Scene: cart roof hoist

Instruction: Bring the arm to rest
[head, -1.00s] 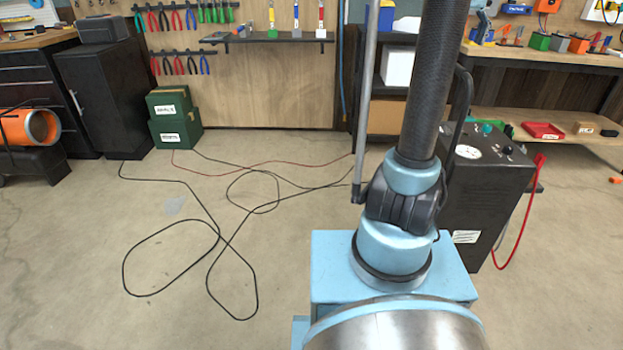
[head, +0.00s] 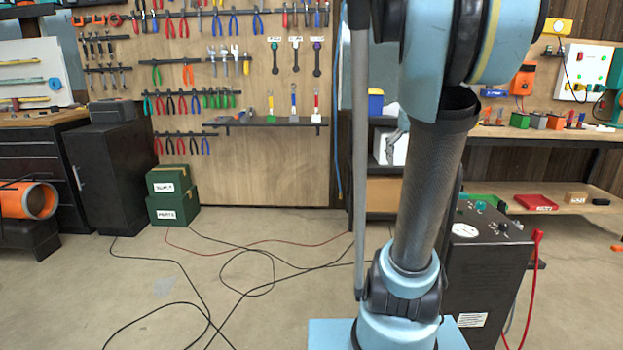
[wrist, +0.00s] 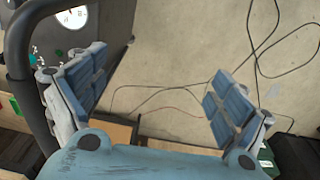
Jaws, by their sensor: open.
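My arm stands upright in the right half of the head view, with its upper joint near the top edge. My gripper (wrist: 160,98) shows in the wrist view with its two blue padded fingers spread wide apart. Nothing is between the fingers; floor and cables show through the gap. The gripper does not show clearly in the head view.
A dark machine with a gauge (head: 488,270) stands right of my arm. Black cables (head: 225,300) lie on the floor at left. Green boxes (head: 173,208) and a dark cabinet (head: 105,180) stand against the back. A workbench (head: 545,137) runs along the right. Floor at front left holds only cables.

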